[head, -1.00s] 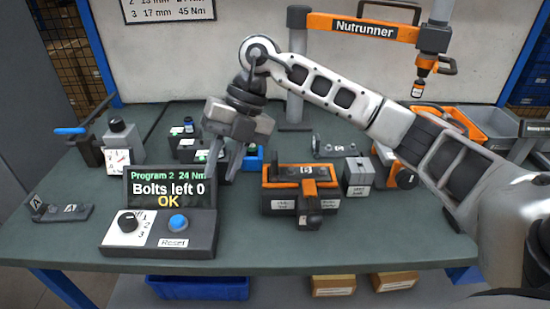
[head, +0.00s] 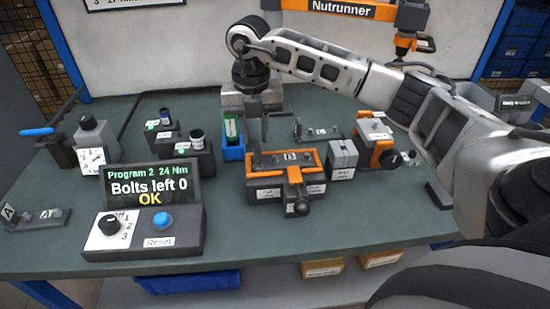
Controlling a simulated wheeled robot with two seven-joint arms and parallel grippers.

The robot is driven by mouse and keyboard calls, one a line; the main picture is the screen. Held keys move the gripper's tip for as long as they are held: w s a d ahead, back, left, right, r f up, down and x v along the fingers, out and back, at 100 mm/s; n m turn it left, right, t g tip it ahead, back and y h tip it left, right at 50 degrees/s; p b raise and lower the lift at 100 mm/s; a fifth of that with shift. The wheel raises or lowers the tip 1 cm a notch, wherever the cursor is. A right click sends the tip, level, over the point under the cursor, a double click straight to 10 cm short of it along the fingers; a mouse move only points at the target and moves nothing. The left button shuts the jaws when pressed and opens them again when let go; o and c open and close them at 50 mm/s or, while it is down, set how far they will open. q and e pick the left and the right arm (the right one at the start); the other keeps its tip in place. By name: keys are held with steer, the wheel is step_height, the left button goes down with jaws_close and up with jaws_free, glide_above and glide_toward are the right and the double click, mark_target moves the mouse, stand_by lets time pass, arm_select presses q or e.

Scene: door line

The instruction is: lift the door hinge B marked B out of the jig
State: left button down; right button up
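The door hinge B (head: 292,156), a dark grey part with a white B label, lies in the orange and dark grey jig (head: 265,191) at the table's middle. An orange clamp with a black ball knob (head: 299,206) is at the jig's front. My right gripper (head: 260,148) points down over the jig's left rear part, close to the hinge's left end. Its fingers look apart, with nothing visibly held. Whether a fingertip touches the hinge cannot be told. My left gripper is not in view.
A control box (head: 150,228) reads "Bolts left 0 OK" at front left. A hinge marked A (head: 38,217) lies at far left. Another hinge (head: 318,131) lies behind the jig. A grey block (head: 342,158) and an orange device (head: 374,140) stand right of it. The nutrunner (head: 340,8) hangs behind.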

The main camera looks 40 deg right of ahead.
mark_target(256, 143)
steer(key=shift+s+d+f+p, duration=0.1)
steer(key=shift+f+p, duration=0.45)
steer(key=shift+f, duration=2.1)
jaws_close()
